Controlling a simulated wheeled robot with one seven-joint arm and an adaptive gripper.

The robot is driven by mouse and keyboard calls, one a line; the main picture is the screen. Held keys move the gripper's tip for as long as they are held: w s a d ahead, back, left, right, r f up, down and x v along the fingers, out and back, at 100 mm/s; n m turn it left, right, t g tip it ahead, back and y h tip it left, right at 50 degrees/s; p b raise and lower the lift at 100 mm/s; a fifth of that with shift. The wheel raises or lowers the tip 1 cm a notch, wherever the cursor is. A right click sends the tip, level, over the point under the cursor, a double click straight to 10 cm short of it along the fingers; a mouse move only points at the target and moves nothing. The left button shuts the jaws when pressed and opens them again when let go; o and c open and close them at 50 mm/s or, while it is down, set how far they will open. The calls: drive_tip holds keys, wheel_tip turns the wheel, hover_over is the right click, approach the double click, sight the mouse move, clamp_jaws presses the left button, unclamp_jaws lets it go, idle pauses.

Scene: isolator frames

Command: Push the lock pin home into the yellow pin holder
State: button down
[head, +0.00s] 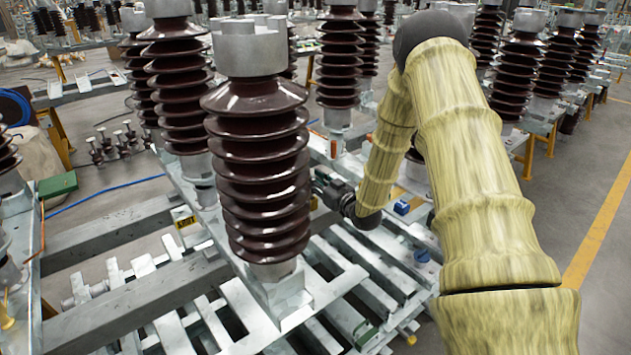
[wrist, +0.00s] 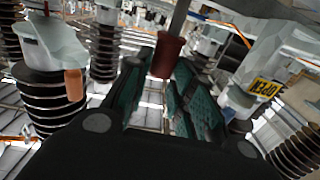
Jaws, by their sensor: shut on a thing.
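My gripper (wrist: 160,85) shows in the wrist view as a dark body with two teal-padded fingers. Between the fingertips is a red-brown cylinder on a thin grey rod, which looks like the lock pin (wrist: 167,55). The gripper is shut on it, though the contact is not clear. In the head view my gripper (head: 333,190) is partly hidden behind the large front insulator, and the pin does not show. I cannot make out the yellow pin holder for certain in either view.
The brown front insulator (head: 262,170) stands on slatted grey metal frames (head: 225,320), close left of my gripper. More insulators (head: 340,60) stand behind. A yellow label (wrist: 262,88) and a grey bracket with an orange-brown end (wrist: 73,85) flank the fingers. Open floor lies at far right.

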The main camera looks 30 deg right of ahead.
drive_tip(key=shift+f+b, duration=1.05)
drive_tip(key=shift+f, duration=0.65)
drive_tip(key=c, duration=1.1)
unclamp_jaws()
drive_tip(key=shift+c, duration=0.2)
drive_tip(key=s, duration=1.2)
drive_tip(key=shift+d, duration=0.45)
